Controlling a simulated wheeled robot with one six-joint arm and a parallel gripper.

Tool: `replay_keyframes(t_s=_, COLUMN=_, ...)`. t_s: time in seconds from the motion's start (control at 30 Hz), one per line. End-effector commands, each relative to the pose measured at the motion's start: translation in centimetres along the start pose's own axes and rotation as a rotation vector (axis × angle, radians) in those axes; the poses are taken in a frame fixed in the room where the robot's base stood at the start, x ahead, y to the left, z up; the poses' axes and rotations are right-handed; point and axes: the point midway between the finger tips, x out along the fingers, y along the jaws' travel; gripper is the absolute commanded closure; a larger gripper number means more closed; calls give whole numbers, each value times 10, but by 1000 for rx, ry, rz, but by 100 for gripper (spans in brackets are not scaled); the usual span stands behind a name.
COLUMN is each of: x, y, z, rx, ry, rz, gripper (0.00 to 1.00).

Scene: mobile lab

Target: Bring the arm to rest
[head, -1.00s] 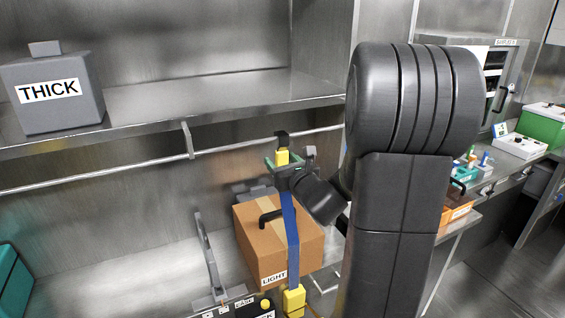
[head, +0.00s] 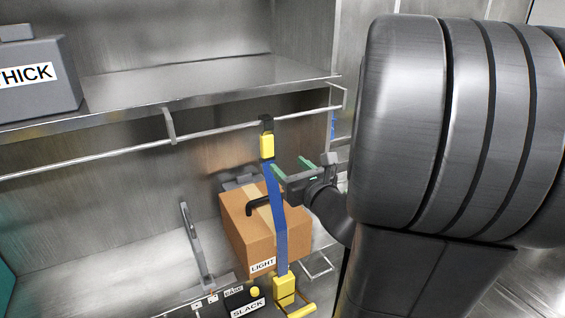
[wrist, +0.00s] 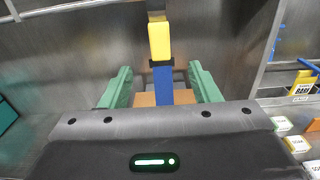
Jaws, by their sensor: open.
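My gripper (head: 290,168) is open and empty in the head view, just right of a blue strap (head: 272,205) that hangs in front of a cardboard box (head: 245,228) labelled LIGHT. A yellow buckle (head: 267,146) tops the strap at the rail. In the wrist view my gripper (wrist: 164,88) shows two green fingers spread apart. The strap (wrist: 163,85) and the yellow buckle (wrist: 160,42) appear between them, beyond the fingers and apart from them. My arm fills the right of the head view.
A metal shelf (head: 200,80) with a rail (head: 90,165) below it runs across the left. A grey THICK box (head: 35,80) stands on it. A yellow lower buckle (head: 284,290) and a SLACK panel (head: 246,306) are at the bottom. Small labelled blocks (wrist: 290,143) lie at the right.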

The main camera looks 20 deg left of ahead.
Motion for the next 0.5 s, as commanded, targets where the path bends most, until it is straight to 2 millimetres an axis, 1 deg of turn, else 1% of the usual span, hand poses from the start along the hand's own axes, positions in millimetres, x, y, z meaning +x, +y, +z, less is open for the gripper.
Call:
replay_keyframes(t_s=0.03, x=-5, y=0, z=0, rx=0, ry=-1, rz=-2, gripper=44)
replay_keyframes(t_s=0.17, x=-11, y=0, z=0, rx=0, ry=0, rz=0, gripper=44)
replay_keyframes(t_s=0.5, x=-11, y=0, z=0, rx=1, ry=0, rz=1, gripper=44)
